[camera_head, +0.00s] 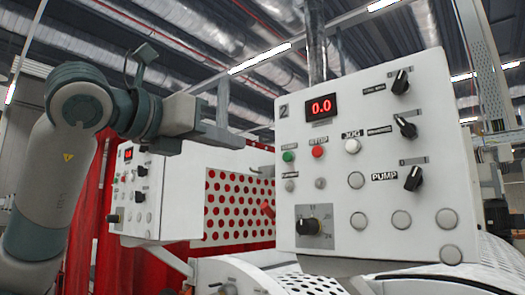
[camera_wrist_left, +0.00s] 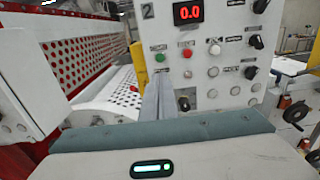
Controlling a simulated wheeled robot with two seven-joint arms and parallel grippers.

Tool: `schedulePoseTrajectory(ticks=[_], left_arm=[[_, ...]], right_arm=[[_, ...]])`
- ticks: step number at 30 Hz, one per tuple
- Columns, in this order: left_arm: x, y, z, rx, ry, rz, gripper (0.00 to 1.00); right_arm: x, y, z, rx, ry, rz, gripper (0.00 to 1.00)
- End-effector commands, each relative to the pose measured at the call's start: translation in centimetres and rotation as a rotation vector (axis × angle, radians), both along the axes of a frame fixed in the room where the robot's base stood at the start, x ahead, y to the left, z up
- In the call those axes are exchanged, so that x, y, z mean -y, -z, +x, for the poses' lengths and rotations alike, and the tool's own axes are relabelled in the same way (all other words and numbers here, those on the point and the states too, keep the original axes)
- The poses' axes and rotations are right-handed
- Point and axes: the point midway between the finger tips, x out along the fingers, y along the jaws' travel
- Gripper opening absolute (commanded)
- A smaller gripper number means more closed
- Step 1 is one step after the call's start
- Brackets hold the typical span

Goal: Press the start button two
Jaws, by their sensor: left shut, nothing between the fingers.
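The white control panel marked 2 (camera_head: 372,150) stands at the right in the head view, with a red 0.0 display (camera_head: 321,107). Its green button (camera_head: 288,156) is at the left of the button row, beside a red button (camera_head: 318,152). My left gripper (camera_head: 238,138) is shut and empty, its fingers pointing at the panel's left side, apart from the green button in the picture. In the left wrist view the shut fingers (camera_wrist_left: 157,98) show just below the green button (camera_wrist_left: 160,57). The exact gap to the panel is hard to tell. My right gripper is not in view.
A second white panel (camera_head: 135,195) with its own display stands at the left, behind my arm. Black knobs (camera_head: 401,82) stick out from panel 2. A white drum (camera_wrist_left: 120,98) sits below the fingers' left.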

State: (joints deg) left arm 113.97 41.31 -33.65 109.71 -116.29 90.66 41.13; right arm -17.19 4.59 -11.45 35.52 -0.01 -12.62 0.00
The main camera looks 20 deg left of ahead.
Motion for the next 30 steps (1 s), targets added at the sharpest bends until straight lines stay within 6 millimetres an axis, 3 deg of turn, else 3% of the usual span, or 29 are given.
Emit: schedulePoseTrajectory(ticks=[8, 22, 30], left_arm=[[0.8, -0.2, 1.9, -0.004, 0.002, 0.001, 0.00], [3.5, -0.4, 9.5, -0.005, 0.002, 0.001, 0.00], [4.5, -0.2, 12.2, -0.003, 0.002, 0.000, 0.00]], right_arm=[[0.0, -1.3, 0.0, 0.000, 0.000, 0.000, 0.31], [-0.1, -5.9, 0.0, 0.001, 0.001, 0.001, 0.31], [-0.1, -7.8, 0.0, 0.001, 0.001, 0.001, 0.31]])
